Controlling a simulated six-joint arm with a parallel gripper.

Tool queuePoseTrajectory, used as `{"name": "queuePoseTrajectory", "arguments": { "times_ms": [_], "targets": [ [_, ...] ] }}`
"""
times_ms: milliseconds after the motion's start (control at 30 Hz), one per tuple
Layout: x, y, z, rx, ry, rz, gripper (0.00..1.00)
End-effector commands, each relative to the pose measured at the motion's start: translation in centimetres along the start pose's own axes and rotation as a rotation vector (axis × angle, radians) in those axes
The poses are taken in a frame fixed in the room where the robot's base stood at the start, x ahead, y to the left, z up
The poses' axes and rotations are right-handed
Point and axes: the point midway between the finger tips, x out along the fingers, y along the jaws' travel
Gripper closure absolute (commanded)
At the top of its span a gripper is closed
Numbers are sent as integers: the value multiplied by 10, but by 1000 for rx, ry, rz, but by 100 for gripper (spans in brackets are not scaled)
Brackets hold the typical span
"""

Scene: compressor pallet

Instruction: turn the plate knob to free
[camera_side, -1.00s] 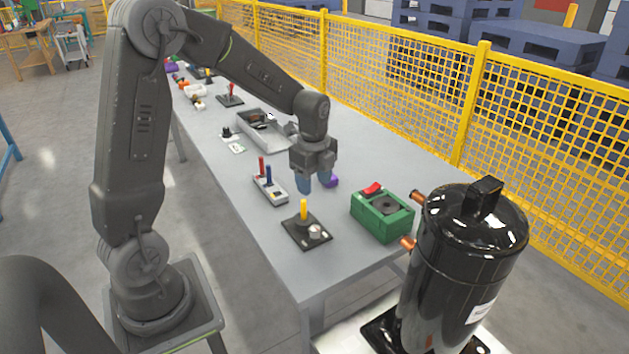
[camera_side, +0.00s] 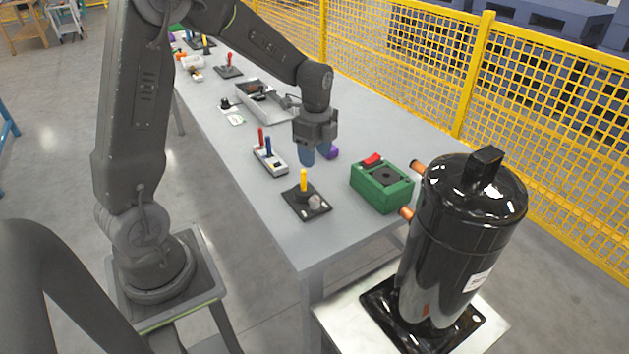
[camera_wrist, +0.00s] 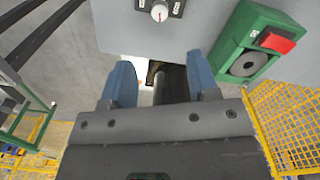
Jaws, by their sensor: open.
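The plate knob (camera_side: 315,202) is a small pale round knob on a flat black plate (camera_side: 293,208), next to an upright yellow lever (camera_side: 303,181). In the wrist view the knob (camera_wrist: 159,12) shows at the top edge with a small reddish mark on its face; the plate is partly cut off there. My gripper (camera_side: 307,156) hangs with blue fingers above the table, behind the plate in the side view and apart from the knob. In the wrist view my gripper (camera_wrist: 153,82) has its fingers apart, with nothing held between them.
A green box with a red switch (camera_side: 382,185) stands right of the plate. A base with red and blue levers (camera_side: 270,162) is at left. A purple object (camera_side: 331,152) is close behind my fingers. A black compressor (camera_side: 462,240) stands at front right. A yellow fence (camera_side: 400,70) runs behind.

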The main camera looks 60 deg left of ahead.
Motion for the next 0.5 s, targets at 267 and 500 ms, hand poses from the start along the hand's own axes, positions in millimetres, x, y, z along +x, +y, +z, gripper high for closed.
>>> {"name": "queuePoseTrajectory", "arguments": {
  "times_ms": [267, 500],
  "targets": [
    [38, 1, 0, -2, 0, 6, 45],
    [88, 1, 0, -2, 0, 5, 45]
  ]
}}
